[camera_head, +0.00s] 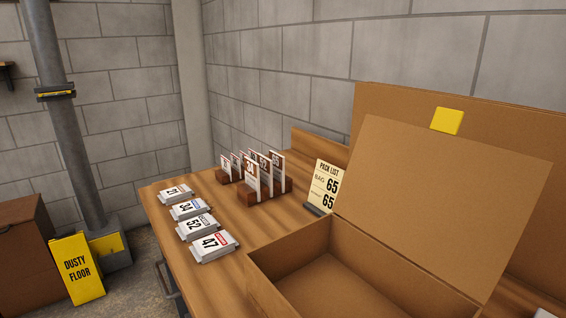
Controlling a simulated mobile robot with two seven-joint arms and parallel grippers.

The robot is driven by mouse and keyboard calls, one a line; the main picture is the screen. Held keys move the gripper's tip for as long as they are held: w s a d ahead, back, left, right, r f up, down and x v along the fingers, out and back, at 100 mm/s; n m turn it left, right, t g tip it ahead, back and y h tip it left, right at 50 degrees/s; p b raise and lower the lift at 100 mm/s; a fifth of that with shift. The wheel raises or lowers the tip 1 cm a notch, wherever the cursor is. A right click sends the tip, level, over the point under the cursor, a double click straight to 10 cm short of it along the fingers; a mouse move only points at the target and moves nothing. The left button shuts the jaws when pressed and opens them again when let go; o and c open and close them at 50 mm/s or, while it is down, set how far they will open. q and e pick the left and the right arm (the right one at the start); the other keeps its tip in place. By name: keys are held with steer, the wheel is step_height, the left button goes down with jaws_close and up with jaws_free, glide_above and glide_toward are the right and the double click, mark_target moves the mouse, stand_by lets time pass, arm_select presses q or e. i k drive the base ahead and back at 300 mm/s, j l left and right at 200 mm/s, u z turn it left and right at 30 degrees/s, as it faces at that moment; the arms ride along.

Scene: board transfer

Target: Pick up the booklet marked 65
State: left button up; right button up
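The booklet marked 65 (277,164) stands upright in a dark wooden rack (264,197) on the wooden table. It is at the right end of a group of upright white booklets with brown marks. A booklet that seems to read 52 (263,160) stands just left of it, and one that seems to read 34 (251,176) stands in front. Other booklets partly overlap and some numbers are too small to read. Neither of my grippers is in view.
White packets marked 21 (172,196), 34, 52 and 47 (213,252) lie along the table's left side. An open cardboard box (380,268) fills the front right. A pack list card (324,187) reading 65 stands between box and rack. A yellow dusty-floor sign (77,268) stands left.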

mark_target(278, 160)
steer(key=i+j+z, duration=1.4)
steer(key=j, duration=0.6)
steer(key=i+j+z, duration=0.15)
steer(key=j+z, duration=0.3)
steer(key=j, duration=0.4)
steer(key=j+z, duration=0.5)
steer(key=j, duration=0.45)
steer(key=k+j+z, duration=0.1)
steer(key=j+z, duration=0.35)
steer(key=j, duration=0.5)
steer(key=k+j+z, duration=0.25)
steer(key=j+z, duration=0.2)
steer(key=j, duration=0.45)
steer(key=i, duration=0.5)
